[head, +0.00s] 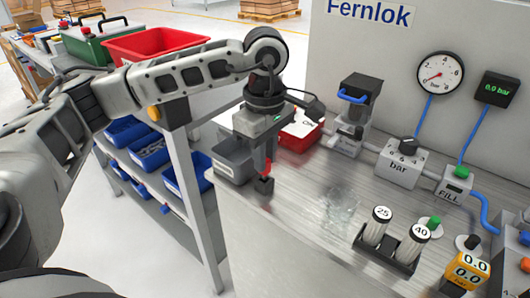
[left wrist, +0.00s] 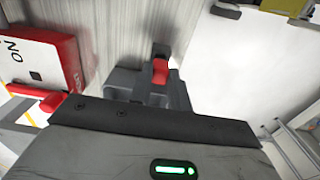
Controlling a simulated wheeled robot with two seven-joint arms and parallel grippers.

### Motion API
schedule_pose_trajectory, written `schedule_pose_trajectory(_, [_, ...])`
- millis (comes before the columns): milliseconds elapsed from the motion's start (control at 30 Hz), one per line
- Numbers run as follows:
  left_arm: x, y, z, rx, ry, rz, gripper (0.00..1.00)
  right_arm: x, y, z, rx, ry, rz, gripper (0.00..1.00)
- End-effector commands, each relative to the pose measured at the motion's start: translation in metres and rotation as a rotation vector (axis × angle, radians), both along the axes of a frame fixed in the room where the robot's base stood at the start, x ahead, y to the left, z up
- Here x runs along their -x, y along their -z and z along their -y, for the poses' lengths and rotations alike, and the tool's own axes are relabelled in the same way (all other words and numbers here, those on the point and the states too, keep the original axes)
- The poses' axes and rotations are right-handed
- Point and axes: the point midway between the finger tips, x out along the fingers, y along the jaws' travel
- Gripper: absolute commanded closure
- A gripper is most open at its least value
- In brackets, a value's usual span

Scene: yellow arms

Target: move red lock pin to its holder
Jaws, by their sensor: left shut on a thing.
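My left gripper (head: 264,160) points down over the near left part of the grey bench top. It is shut on the small red lock pin (head: 267,169), which shows at its fingertips. A small black block (head: 264,186) shows directly below the red part; I cannot tell whether it belongs to the pin or is a separate piece. In the left wrist view the red pin (left wrist: 160,72) sits by the dark fingers, with a black piece (left wrist: 160,50) beyond it. The holder cannot be told with certainty. My right gripper is out of view.
A red box with a white label (head: 300,131) and a grey bin (head: 232,160) stand close to the gripper. A rack with cylinders marked 25 and 40 (head: 383,252), valve blocks (head: 402,165) and a gauge (head: 440,72) are to the right.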

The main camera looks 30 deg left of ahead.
Motion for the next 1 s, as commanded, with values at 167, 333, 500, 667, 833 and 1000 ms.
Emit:
schedule_pose_trajectory(167, [0.000, 0.005, 0.000, 0.000, 0.000, 0.000, 1.00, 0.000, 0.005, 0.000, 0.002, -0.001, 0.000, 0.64])
schedule_pose_trajectory(333, [0.000, 0.008, 0.000, 0.000, 0.000, 0.000, 1.00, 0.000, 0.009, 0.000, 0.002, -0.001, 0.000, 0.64])
schedule_pose_trajectory(500, [0.000, 0.012, 0.000, 0.000, 0.000, 0.000, 1.00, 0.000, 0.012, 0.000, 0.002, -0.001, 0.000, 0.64])
schedule_pose_trajectory(667, [0.000, 0.015, 0.000, 0.000, 0.000, 0.000, 1.00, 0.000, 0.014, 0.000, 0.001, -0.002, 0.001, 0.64])
schedule_pose_trajectory(833, [0.000, 0.018, 0.000, 0.000, 0.000, 0.000, 1.00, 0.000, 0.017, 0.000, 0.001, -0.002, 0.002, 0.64])
schedule_pose_trajectory(1000, [0.000, 0.018, 0.000, 0.000, 0.000, 0.000, 1.00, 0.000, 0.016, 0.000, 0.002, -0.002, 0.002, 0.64])
